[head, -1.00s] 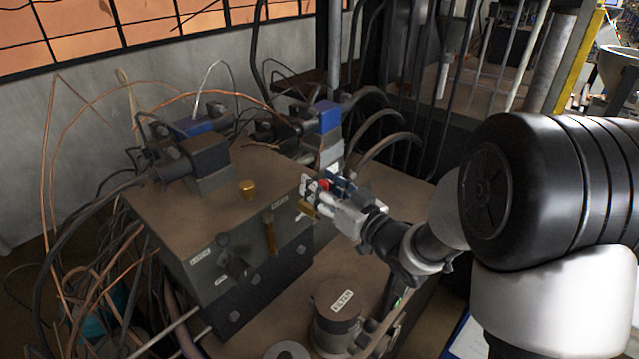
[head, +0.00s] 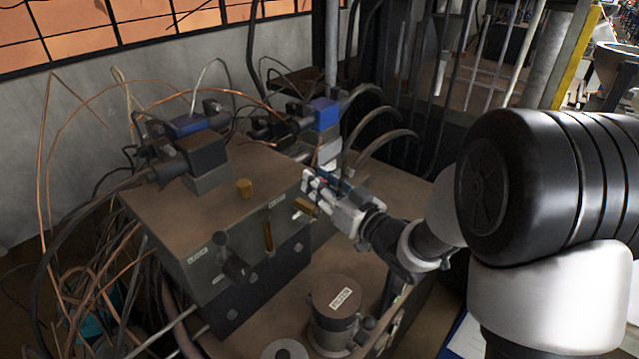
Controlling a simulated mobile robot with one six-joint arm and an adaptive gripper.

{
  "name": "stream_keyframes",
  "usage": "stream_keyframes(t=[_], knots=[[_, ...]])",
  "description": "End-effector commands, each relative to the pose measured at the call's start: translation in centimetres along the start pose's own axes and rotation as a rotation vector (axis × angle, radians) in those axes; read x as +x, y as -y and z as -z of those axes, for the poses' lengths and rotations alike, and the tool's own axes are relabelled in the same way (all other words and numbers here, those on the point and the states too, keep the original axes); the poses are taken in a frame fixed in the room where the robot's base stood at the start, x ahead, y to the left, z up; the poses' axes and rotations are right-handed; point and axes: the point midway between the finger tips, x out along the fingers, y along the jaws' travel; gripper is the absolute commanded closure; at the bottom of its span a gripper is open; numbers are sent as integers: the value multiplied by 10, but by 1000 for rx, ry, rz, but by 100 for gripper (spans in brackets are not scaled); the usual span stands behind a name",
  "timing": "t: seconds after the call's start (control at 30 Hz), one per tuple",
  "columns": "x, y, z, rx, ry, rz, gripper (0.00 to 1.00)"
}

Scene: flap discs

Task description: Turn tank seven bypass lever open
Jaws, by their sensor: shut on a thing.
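My gripper (head: 308,194) is at the right end of the front face of a brown-topped dark tank box. It is shut on a small brass-coloured lever (head: 306,207), which shows between its pale fingers. The fingers hide much of the lever, so its exact angle is hard to tell. Another brass lever (head: 268,238) hangs downward on the same face, to the left, and is free. Small white labels (head: 277,201) are on the face, too small to read.
A black knob with a handle (head: 235,266) sticks out at the box's left front. A round labelled filter can (head: 336,305) stands below my wrist. Blue-topped valves (head: 324,114) and hoses are behind. Loose copper wires (head: 48,160) hang at the left.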

Motion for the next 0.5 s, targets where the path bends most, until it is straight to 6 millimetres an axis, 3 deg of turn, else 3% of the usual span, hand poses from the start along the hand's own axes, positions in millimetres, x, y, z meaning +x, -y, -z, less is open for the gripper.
stream_keyframes(t=[0.5], knots=[[2,-12,4,131,29,-6,100]])
